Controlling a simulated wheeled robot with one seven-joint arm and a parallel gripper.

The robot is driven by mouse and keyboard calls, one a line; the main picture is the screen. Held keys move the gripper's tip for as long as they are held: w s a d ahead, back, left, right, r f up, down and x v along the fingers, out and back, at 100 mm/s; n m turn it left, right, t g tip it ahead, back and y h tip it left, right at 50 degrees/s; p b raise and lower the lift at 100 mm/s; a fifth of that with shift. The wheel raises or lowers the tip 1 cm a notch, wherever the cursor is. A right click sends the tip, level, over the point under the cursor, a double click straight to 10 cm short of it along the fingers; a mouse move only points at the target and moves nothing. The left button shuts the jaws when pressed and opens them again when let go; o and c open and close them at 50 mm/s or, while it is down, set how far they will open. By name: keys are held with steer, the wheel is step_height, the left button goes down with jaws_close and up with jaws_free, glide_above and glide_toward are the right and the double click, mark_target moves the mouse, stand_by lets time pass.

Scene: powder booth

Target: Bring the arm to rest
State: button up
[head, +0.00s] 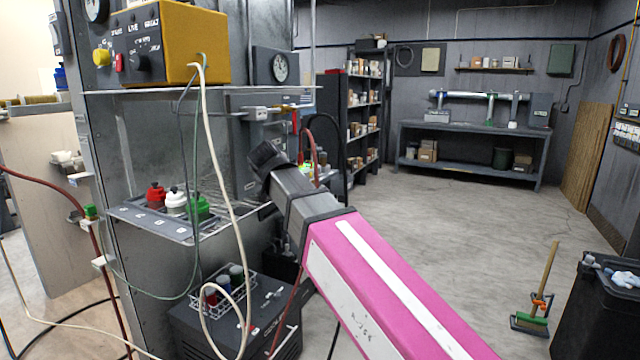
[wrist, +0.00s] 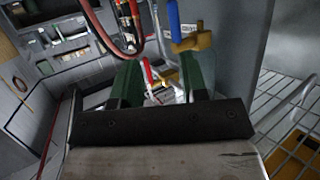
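My arm (head: 385,285), pink with a white stripe, reaches from the lower right of the head view toward the grey booth cabinet. Its dark far end (head: 268,160) is beside the cabinet's shelf. My gripper (wrist: 162,88) shows in the wrist view as two green fingers standing apart, with nothing seen held between them. Beyond the gap are a red handle (wrist: 148,72) and pale small parts; whether these touch the fingers I cannot tell. The fingers are not clearly visible in the head view.
A yellow control box (head: 190,45) sits on the cabinet. Loose cables hang in front. A blue-handled brass valve (wrist: 188,38) and red hose (wrist: 100,30) are near the fingers. The floor right of my arm is mostly clear.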

steer(key=w+d+f+t+y, duration=0.2)
steer(key=w+d+f+t, duration=0.25)
steer(key=w+d, duration=0.35)
steer(key=s+d+f+n+g+y, duration=0.2)
steer(key=d+f+g, duration=0.25)
steer(key=f, duration=0.65)
steer(key=s+d+f+n+g+y, duration=0.25)
steer(key=d+f, duration=0.35)
steer(key=f, duration=0.6)
steer(key=s+d+f+m+g+h, duration=0.3)
steer(key=s+d+f, duration=0.5)
steer(key=d+f, duration=0.3)
steer(key=s+d+f+m+g+h, duration=0.3)
steer(key=s+d+f+g+h, duration=0.3)
steer(key=d+f, duration=0.5)
steer(key=s+d+g, duration=0.2)
steer(key=shift+s+f, duration=0.15)
steer(key=shift+s, duration=0.2)
